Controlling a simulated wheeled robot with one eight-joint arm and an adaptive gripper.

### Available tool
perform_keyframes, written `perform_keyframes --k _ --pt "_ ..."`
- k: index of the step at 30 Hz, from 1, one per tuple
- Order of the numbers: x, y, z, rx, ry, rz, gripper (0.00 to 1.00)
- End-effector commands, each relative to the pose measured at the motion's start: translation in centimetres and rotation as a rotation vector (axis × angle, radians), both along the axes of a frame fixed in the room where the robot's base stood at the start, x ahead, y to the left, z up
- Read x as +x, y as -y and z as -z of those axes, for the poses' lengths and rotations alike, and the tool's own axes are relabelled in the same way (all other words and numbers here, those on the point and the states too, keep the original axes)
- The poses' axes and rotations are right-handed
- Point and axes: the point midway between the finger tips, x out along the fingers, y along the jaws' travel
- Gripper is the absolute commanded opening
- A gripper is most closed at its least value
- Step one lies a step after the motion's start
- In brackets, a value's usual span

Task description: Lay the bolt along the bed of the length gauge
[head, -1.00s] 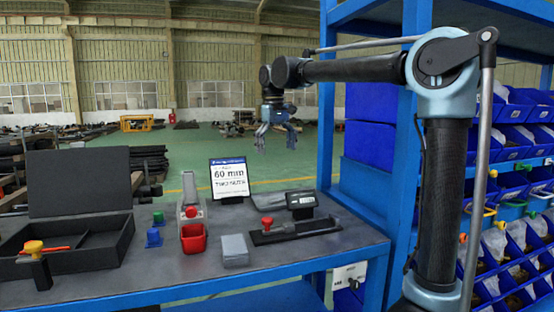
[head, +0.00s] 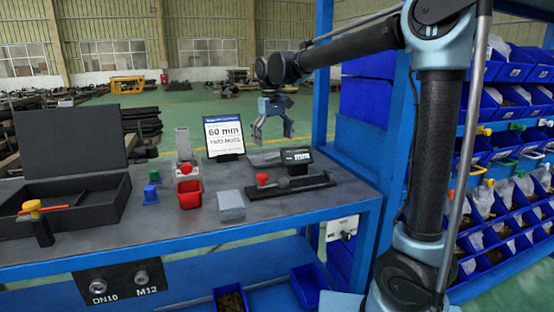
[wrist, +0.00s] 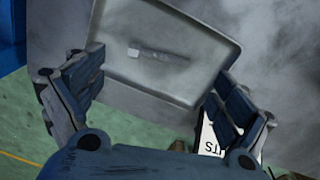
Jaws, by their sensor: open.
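The bolt (wrist: 160,55) lies in a shallow grey tray (wrist: 205,32) in the wrist view; it looks small and dim, with a lighter block at its left end. In the head view the tray (head: 268,158) is at the back of the bench, and the bolt cannot be made out. The length gauge (head: 318,183) is a dark bed with a red knob and a display, in front of the tray; its bed looks empty. My gripper (head: 272,135) is open and empty above the tray; in the wrist view its fingers (wrist: 155,92) frame the tray's near side.
A "60 mm" sign (head: 224,136) stands left of the tray. Blue shelving with bins (head: 515,190) rises at the right.

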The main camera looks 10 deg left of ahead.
Motion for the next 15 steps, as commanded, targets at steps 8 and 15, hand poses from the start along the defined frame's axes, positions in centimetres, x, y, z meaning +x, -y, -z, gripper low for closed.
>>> perform_keyframes --k 8,15 --pt "0.0 0.5 3.1 0.0 0.0 0.001 0.94" --pt "0.1 0.6 5.0 0.0 0.0 0.0 0.94"
